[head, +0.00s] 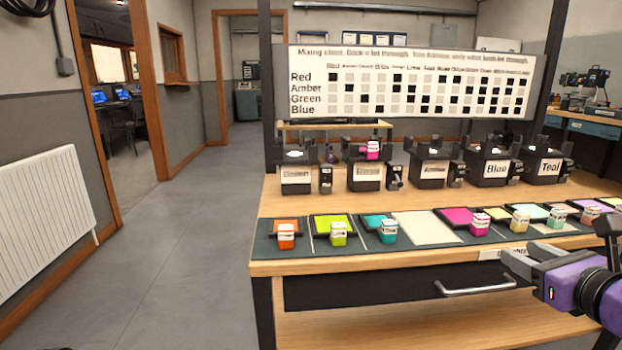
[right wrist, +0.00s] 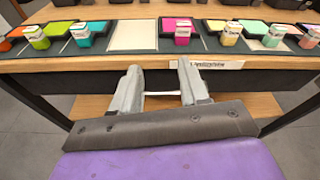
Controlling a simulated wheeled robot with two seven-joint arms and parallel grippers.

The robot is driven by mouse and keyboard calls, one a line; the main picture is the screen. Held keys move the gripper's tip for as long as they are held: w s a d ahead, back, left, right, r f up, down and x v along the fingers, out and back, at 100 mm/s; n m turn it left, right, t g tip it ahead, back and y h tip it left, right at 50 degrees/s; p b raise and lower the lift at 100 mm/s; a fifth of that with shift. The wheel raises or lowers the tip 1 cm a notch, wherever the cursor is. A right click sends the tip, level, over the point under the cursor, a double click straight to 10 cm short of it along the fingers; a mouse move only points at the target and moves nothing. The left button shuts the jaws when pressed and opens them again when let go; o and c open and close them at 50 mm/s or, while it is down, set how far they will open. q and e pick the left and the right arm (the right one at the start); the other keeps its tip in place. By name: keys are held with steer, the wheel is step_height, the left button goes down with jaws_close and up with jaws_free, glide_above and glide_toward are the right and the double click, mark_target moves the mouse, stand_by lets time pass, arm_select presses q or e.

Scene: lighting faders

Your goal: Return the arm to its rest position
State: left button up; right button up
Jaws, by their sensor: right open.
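My right gripper (head: 515,272) is at the right of the head view, in front of the table's (head: 345,262) front edge. In the right wrist view its two grey fingers (right wrist: 161,75) are spread apart with nothing held between them. It is below and in front of the row of coloured pieces and touches none of them. The purple wrist of my right arm (head: 577,287) shows behind the fingers. My left gripper is not in view.
Orange (head: 286,236), lime (head: 338,233), teal (head: 387,231) and magenta (head: 478,223) pieces stand along the front; one pad (head: 425,227) is bare. A pink piece (head: 373,150) sits on a black lamp unit (head: 365,177). A drawer handle (head: 475,287) juts out near my gripper. Floor at left is clear.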

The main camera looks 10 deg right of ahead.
steer(key=w+a+f+n+g+y, duration=0.25)
steer(key=w+a+f+n, duration=0.55)
steer(key=a+f, duration=0.45)
steer(key=s+a+f+n+g, duration=0.2)
steer(key=a+f+n, duration=0.15)
steer(key=f, duration=0.55)
steer(key=s+a+f+n+g, duration=0.1)
steer(key=a+f+n+g, duration=0.15)
steer(key=a+f, duration=0.4)
steer(key=s+d+f+n+g+h, duration=0.1)
steer(key=s+f+n+g, duration=0.1)
steer(key=s+f+n, duration=0.65)
steer(key=s+d+f+n+g+h, duration=0.1)
steer(key=s+d+f+n+g, duration=0.2)
steer(key=s+f, duration=0.45)
steer(key=s+d+f+n+h, duration=0.2)
steer(key=s+d+f+n, duration=0.25)
steer(key=s+f, duration=0.3)
step_height(320, 180, up, 26)
steer(key=m+p, duration=0.1)
steer(key=p, duration=2.4)
steer(key=shift+d, duration=0.2)
